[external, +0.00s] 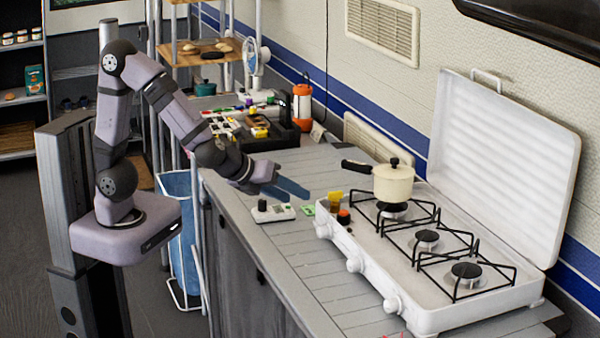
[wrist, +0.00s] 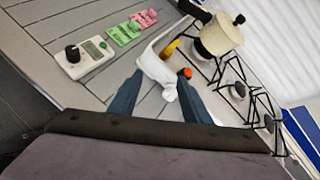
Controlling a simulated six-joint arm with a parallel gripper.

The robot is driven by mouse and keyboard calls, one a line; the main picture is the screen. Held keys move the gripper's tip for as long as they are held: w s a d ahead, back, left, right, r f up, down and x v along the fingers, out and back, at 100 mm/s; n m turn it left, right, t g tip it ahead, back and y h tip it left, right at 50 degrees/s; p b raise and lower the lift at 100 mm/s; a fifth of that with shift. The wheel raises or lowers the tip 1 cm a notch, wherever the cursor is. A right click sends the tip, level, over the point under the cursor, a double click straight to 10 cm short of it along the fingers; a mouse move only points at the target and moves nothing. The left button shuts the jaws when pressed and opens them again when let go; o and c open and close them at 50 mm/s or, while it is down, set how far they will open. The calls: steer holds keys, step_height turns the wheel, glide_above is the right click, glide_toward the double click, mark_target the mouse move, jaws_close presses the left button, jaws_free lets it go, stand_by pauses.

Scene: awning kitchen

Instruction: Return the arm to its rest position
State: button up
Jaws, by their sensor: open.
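My arm reaches from its stand on the left over the near edge of the grey counter (external: 310,270). My gripper (external: 298,190) hangs above the counter, left of the white stove (external: 400,290), with its blue fingers pointing toward it. In the wrist view my gripper (wrist: 165,90) has its two fingers apart, with nothing held between them. The stove's white corner and a knob (wrist: 169,95) show beyond and between the fingers. The arm is stretched out, not folded.
A cream pot (external: 393,184) sits on the stove's far burner. A white device with a black knob (external: 273,212) lies below my gripper. An orange lantern (external: 302,105) and a fan (external: 255,60) stand farther back.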

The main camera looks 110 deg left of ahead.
steer(key=s+d+f+n+g+h+p, duration=0.1)
steer(key=s+d+n+g+h+p, duration=0.2)
steer(key=s+d+n, duration=0.3)
steer(key=s+d+n+g+h+p, duration=0.2)
steer(key=s+d+n+h+p, duration=0.2)
steer(key=d+n, duration=0.9)
steer(key=s+d+h, duration=0.2)
steer(key=s, duration=0.1)
steer(key=shift+s+f+g, duration=0.25)
steer(key=shift+f+g, duration=0.15)
steer(key=shift+p, duration=0.3)
